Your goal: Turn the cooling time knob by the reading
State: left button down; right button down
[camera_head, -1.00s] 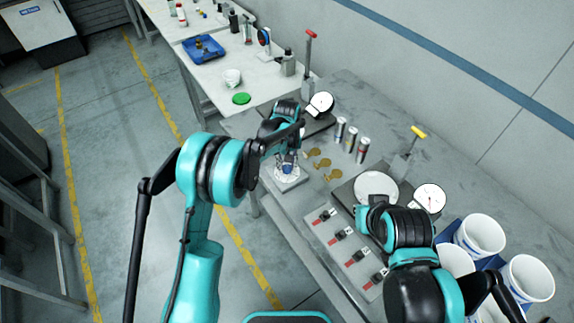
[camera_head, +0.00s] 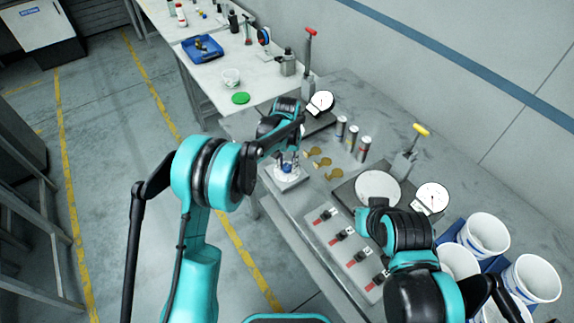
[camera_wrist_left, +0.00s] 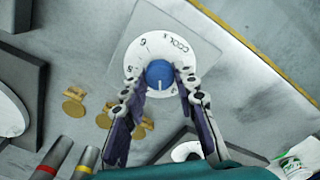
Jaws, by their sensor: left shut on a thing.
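The cooling knob (camera_wrist_left: 160,75) is blue with a white mark pointing down in the left wrist view. It sits at the middle of a white dial (camera_wrist_left: 150,53) lettered COOL, with numbers around it. The dial's pale square plate (camera_head: 290,182) lies near the table's left edge in the head view. My left gripper (camera_wrist_left: 162,90) is shut on the knob, one finger on each side. In the head view, my left gripper (camera_head: 288,162) is over the dial. A round white gauge (camera_head: 321,101) stands behind, and another (camera_head: 432,198) to the right; their readings are too small to tell. My right gripper's fingers are hidden.
A pale strip with red-and-black switches (camera_head: 342,236) lies nearer. A yellow-handled press (camera_head: 405,160) and white tubs (camera_head: 485,235) are to the right. A red-handled press (camera_head: 308,68) stands behind.

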aim_at(287, 166)
pick_arm(q)
jog(key=shift+m, duration=0.3)
jog(key=c, duration=1.2)
grip_release()
jog(key=shift+r, duration=0.1)
notch_tip(287, 166, up, 12)
jog(key=shift+f, duration=0.1)
